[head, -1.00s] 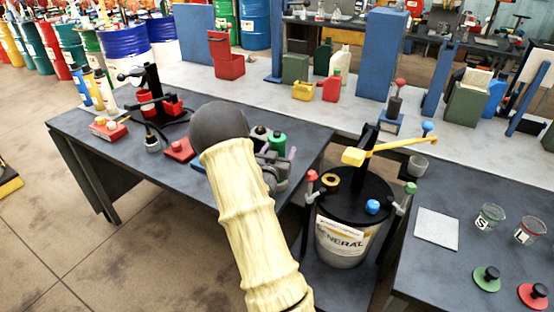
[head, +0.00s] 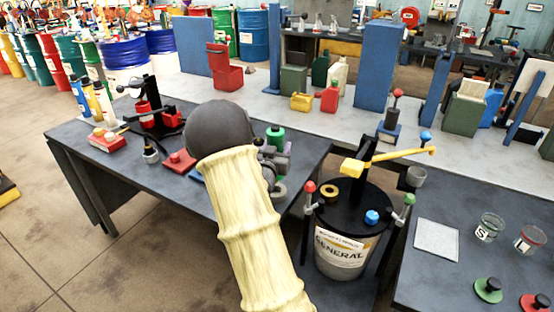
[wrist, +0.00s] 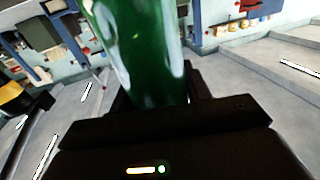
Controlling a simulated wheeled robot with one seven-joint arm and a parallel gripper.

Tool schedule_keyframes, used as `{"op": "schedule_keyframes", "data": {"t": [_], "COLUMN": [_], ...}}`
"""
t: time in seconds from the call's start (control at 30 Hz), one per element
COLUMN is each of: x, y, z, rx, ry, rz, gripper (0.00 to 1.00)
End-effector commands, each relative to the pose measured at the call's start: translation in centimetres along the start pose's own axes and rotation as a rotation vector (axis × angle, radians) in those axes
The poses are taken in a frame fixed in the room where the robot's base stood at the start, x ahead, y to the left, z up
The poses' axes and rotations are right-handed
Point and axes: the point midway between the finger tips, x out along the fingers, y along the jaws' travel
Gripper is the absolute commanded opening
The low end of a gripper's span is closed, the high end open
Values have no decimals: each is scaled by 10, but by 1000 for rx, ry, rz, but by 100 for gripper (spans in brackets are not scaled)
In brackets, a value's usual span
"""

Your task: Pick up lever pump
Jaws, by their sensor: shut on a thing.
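My gripper (wrist: 152,92) is shut on a green bottle-like thing (wrist: 140,50) in the wrist view; its top is cut off. In the head view the green thing (head: 275,136) shows just right of my arm, and the gripper is mostly hidden behind the arm. What looks like the lever pump, a black post with a yellow lever (head: 388,157) and blue knob, stands on the black lid of the white drum marked GENERAL (head: 342,248). My gripper is left of it and apart from it.
The dark left table (head: 100,165) carries a black stand with red parts (head: 160,115) and a red block (head: 178,162). The right table (head: 460,270) holds glass cups (head: 488,227), a white pad (head: 436,240) and knobbed discs (head: 488,289). Jugs stand on the pale bench behind.

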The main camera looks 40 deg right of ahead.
Motion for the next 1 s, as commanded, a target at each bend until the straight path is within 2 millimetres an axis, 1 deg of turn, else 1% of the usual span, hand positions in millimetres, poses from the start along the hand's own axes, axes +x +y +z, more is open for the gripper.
{"op": "schedule_keyframes", "data": {"t": [0.03, 0.13, 0.23, 0.4, 0.87, 1.0], "x": [0, 0, 0, 0, 0, 0], "y": [0, 0, -1, 0, 0, 0], "z": [-13, -28, -39, -43, -43, -49], "rx": [5, 5, 4, 1, 1, 1], "ry": [8, 7, 6, 3, 3, 3], "rz": [0, 0, -1, 0, 0, 0], "gripper": [11, 11, 11, 11, 11, 11]}}
